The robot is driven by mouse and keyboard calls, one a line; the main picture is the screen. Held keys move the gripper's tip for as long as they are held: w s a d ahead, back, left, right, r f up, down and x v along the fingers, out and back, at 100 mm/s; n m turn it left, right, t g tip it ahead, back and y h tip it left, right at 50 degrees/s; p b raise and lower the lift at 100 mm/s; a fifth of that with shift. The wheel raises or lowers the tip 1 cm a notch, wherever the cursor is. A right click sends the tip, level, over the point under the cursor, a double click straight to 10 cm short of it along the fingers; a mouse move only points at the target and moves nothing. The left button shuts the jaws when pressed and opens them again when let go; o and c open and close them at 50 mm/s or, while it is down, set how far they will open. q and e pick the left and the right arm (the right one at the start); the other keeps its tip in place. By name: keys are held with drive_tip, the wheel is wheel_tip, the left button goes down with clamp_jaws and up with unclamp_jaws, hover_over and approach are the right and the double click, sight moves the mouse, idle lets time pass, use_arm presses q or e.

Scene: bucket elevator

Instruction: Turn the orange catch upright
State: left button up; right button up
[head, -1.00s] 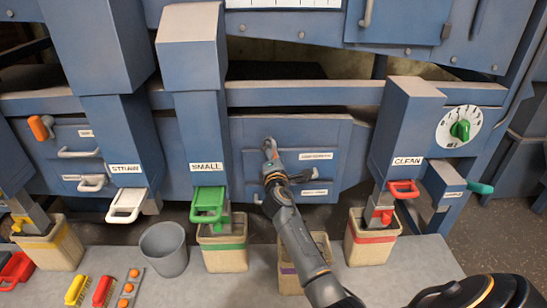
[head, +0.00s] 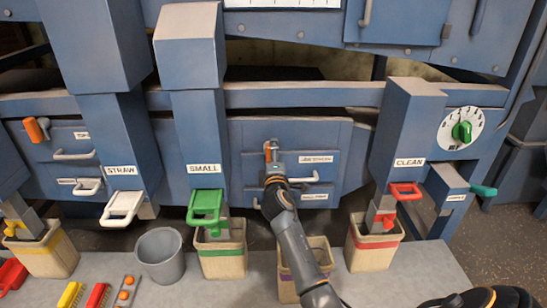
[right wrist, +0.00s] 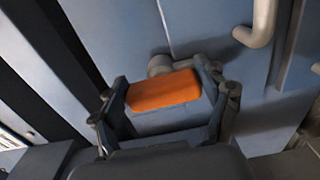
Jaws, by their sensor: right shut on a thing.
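The orange catch (right wrist: 163,90) sits between the two fingers of my right gripper (right wrist: 165,100), which is shut on it, in the right wrist view. In the head view my right gripper (head: 271,152) is at the upper left of the middle blue panel, and only a sliver of orange shows there. The catch looks close to upright in the head view, but the fingers hide most of it, so its exact angle is hard to tell. My left gripper is not in view.
A second orange catch (head: 36,130) is on the left panel. Pale handles (head: 302,178) sit just right of my gripper. The SMALL chute with its green gate (head: 205,207) stands left, the CLEAN chute with its red handle (head: 405,190) right. Bins and a grey bucket (head: 161,255) stand below.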

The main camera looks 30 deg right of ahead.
drive_tip(key=o, duration=1.2)
drive_tip(key=shift+c, duration=0.2)
drive_tip(key=shift+s, duration=0.1)
drive_tip(key=v, duration=1.1)
drive_tip(key=shift+s+a, duration=0.2)
drive_tip(key=shift+s, duration=0.15)
